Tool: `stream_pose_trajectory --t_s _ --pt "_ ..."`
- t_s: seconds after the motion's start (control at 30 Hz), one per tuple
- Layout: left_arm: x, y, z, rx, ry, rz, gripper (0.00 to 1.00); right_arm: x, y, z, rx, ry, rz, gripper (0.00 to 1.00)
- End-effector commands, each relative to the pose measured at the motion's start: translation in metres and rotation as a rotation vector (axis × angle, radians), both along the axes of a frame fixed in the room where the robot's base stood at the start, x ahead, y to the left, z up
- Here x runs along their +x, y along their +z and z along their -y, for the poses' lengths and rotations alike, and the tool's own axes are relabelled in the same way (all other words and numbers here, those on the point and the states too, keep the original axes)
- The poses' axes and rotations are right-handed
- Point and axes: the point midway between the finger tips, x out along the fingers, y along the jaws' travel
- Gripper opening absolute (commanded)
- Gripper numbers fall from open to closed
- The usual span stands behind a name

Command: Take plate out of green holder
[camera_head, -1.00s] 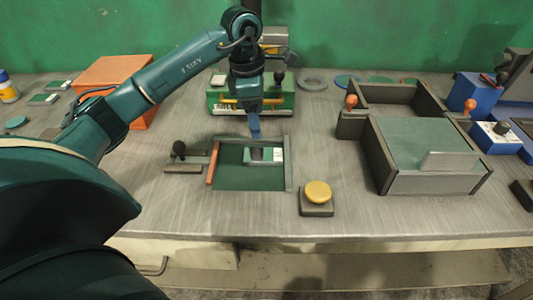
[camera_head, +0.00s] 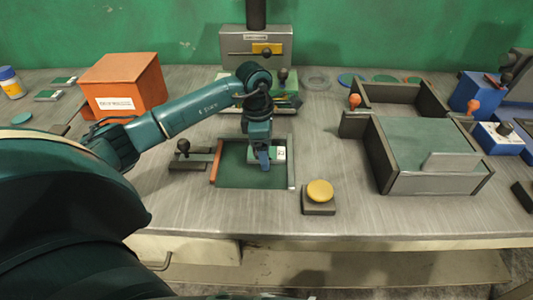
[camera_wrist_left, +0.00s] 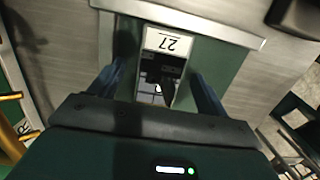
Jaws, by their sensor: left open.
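The green holder (camera_head: 235,178) is a green bed on the bench with grey edges and an orange bar on its left side. The plate (camera_head: 280,154) lies in it, a small piece with a white label reading 27. In the left wrist view the plate (camera_wrist_left: 160,42) shows its label and a dark, shiny part. My left gripper (camera_head: 263,163) is low over the holder, pointing down and partly covering the plate. In the left wrist view its open fingers (camera_wrist_left: 155,88) stand on either side of the plate, and I cannot tell whether they touch it. My right gripper is not in view.
A black-knobbed latch (camera_head: 186,152) sits left of the holder and a yellow button (camera_head: 319,191) to its front right. A grey press (camera_head: 255,45) stands behind. An orange box (camera_head: 122,84) is at back left, a grey-walled tray (camera_head: 430,182) at right.

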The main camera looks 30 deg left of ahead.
Motion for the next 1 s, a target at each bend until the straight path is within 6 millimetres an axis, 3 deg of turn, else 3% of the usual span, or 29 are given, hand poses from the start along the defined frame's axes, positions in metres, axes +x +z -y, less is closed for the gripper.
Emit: stream_pose_trajectory --t_s 0.07,0.9,1.0 --pt "0.0 0.0001 0.0001 0.0 0.0 0.0 0.77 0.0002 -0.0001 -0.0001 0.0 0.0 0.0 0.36" --pt "0.0 0.0006 0.0002 -0.001 0.0 0.001 0.08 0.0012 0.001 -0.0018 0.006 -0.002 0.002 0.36" --pt "0.0008 0.0024 0.0001 -0.002 0.0 0.003 0.07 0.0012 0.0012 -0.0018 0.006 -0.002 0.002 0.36"
